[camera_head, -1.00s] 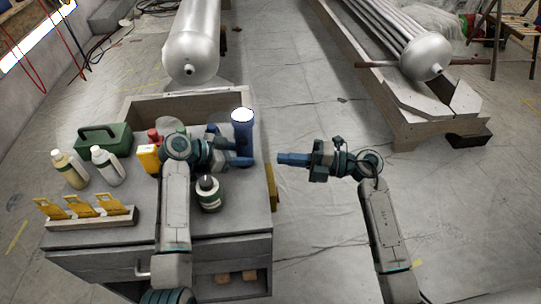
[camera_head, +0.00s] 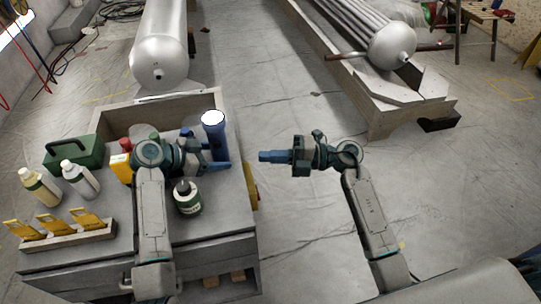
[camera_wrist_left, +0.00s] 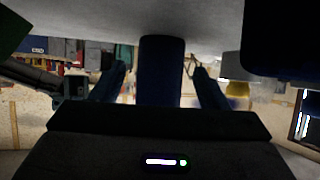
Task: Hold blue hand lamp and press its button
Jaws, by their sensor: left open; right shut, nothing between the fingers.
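The blue hand lamp (camera_head: 214,138) stands upright near the right edge of the grey worktop, its white round end up. In the left wrist view the lamp (camera_wrist_left: 161,70) is in the middle, between the two fingers. My left gripper (camera_head: 210,150) is open around the lamp, with a gap on each side in the left wrist view (camera_wrist_left: 158,85). The lamp's lower part is partly hidden by a finger in the head view. I cannot make out its button. My right gripper (camera_head: 262,156) is shut and empty, to the right of the worktop and apart from the lamp.
The worktop (camera_head: 215,220) also bears a dark-capped bottle (camera_head: 187,198), a green case (camera_head: 73,152), two white-capped bottles, a yellow container (camera_head: 120,167) and a rack of yellow items (camera_head: 60,237). Bare floor (camera_head: 300,215) lies to the right. Large metal tanks lie beyond.

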